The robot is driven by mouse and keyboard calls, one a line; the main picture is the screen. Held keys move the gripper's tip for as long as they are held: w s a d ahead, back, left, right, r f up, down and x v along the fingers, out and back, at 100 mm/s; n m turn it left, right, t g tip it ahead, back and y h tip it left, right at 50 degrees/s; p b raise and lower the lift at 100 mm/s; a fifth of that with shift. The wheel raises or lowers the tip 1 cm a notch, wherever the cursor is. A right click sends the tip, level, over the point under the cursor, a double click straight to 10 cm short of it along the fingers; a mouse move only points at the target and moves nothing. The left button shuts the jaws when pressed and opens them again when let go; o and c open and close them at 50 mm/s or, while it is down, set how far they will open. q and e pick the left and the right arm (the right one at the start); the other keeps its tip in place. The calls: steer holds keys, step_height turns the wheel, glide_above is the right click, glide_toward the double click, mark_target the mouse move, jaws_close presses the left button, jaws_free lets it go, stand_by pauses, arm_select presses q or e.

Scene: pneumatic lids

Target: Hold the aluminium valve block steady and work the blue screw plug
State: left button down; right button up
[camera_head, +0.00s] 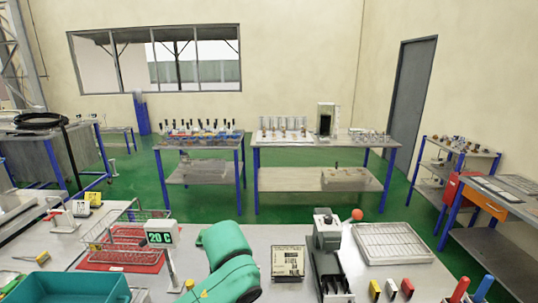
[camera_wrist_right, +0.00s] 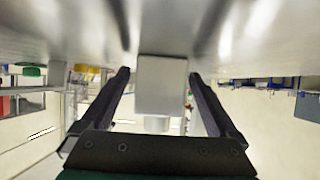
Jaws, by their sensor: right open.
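My right gripper (camera_wrist_right: 159,74) is open in the right wrist view, with one dark finger on each side of a plain grey block (camera_wrist_right: 162,88). The block looks like the aluminium valve block. It stands between the fingers with a visible gap on both sides. A short pale cylinder (camera_wrist_right: 157,124) sticks out of its end towards the gripper's base. No blue screw plug can be made out in either view. In the head view a green arm link of mine covers part of the bench, and neither gripper shows there. My left gripper is not in view.
In the head view the bench holds a teal bin (camera_head: 62,288), a wire rack (camera_head: 125,236), a "20 C" display (camera_head: 160,234), a labelled box (camera_head: 287,261), a grey press (camera_head: 328,238) with a red knob and a pale grid tray (camera_head: 391,243). Small coloured blocks (camera_head: 391,288) lie nearby.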

stand_by(0.4)
steer(key=shift+f+b, duration=0.1)
steer(key=shift+b, duration=0.4)
steer(key=c, duration=1.3)
steer(key=shift+o, duration=0.2)
